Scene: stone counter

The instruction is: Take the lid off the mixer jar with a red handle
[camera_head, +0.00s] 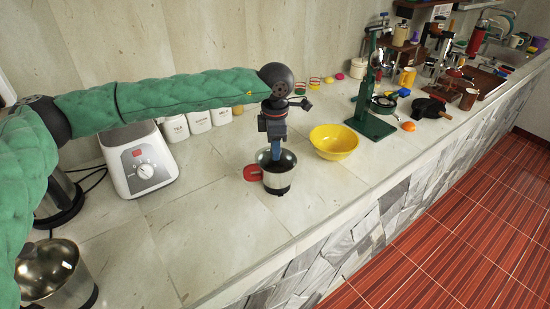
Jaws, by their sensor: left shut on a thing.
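The mixer jar with the red handle (253,173) stands upright on the counter near the middle of the camera_head view. Its metal body (279,183) shows below a clear top rim, and the red handle points left. My left gripper (275,155) reaches straight down onto the top of the jar from above. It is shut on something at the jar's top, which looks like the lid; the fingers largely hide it. I cannot tell whether the lid is seated or raised. My right gripper is not in view.
A yellow bowl (334,139) stands close right of the jar, with a green stand (371,122) beyond it. A white mixer base (138,160) and white canisters (198,121) are behind left. Counter in front of the jar is clear.

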